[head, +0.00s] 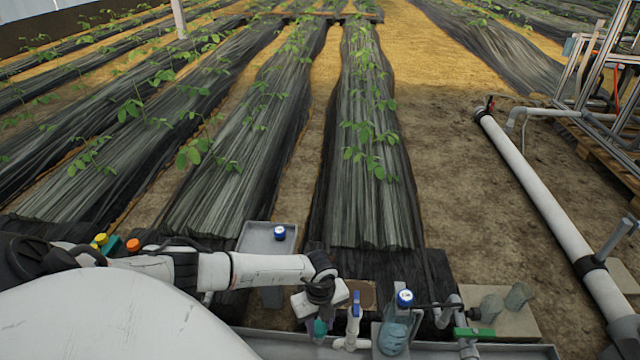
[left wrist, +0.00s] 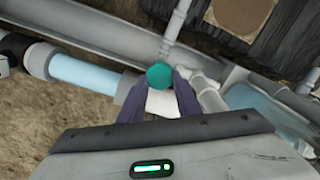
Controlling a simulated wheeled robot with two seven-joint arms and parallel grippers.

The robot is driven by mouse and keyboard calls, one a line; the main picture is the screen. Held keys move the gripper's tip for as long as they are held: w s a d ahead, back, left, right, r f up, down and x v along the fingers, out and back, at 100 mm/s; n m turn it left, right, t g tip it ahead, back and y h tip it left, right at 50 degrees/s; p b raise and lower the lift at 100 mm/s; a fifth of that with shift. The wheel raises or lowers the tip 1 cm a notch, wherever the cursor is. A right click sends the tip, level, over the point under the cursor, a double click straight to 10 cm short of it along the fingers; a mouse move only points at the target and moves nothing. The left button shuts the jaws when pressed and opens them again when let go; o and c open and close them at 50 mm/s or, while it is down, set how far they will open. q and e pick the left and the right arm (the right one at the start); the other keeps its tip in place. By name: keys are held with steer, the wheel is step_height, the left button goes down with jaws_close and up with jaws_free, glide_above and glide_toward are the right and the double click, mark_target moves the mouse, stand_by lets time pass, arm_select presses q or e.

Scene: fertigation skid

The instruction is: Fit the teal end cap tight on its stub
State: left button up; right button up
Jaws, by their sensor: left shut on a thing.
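The teal end cap (head: 320,327) is at the tips of my left gripper (head: 318,316), low in the middle of the head view. In the left wrist view the cap (left wrist: 159,75) shows as a round teal face between the dark fingertips of my left gripper (left wrist: 158,90), which is shut on it. A short white cylinder (left wrist: 165,103) lies right by the cap between the fingers. I cannot tell whether it is the stub or whether the cap is seated. My right gripper is not in view.
A white fitting with a blue handle (head: 356,304) stands close right of the cap. Beyond it are a blue-capped clear vessel (head: 394,332) and a green-handled valve (head: 473,332). A grey tray (head: 258,238) holds a blue-capped bottle (head: 280,232). A long white pipe (head: 535,190) runs along the right.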

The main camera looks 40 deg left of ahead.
arm_select(q)
steer(key=shift+f, duration=0.35)
steer(key=o, duration=0.8)
steer(key=shift+f, duration=0.35)
steer(key=shift+c, duration=0.6)
steer(key=c, duration=0.3)
steer(key=m, duration=0.3)
steer(key=shift+c, duration=0.3)
